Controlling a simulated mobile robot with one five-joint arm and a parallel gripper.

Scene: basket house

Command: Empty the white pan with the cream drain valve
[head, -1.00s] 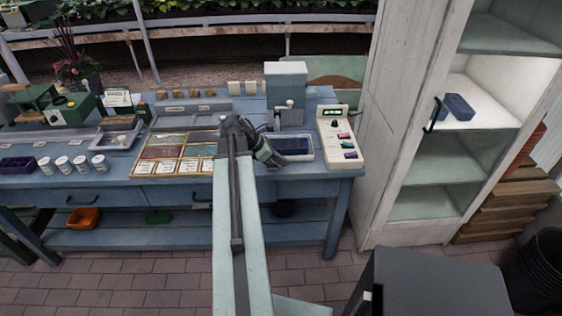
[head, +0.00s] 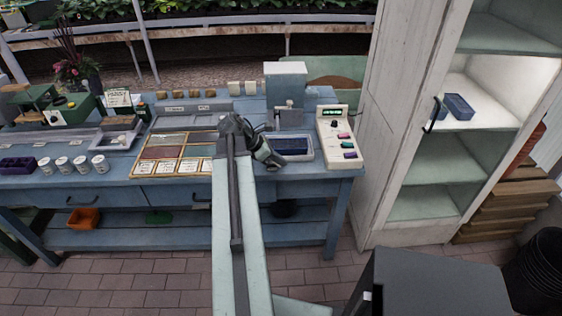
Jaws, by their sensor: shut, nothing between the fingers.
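A white-rimmed pan (head: 311,157) stands at the right of the blue bench, in front of a pale box-shaped unit (head: 286,69). A dark blue block or insert (head: 291,146) shows inside it. I cannot make out a cream drain valve on the pan; my gripper hides its left part. My gripper (head: 274,163) is shut and empty, at the pan's left side. I cannot tell whether it touches the pan.
A white control panel (head: 337,125) with coloured knobs sits right of the pan. Framed sample trays (head: 173,153) and white cups (head: 81,163) lie to the left. An open white cabinet (head: 400,130) stands to the right and holds a blue tray (head: 459,106).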

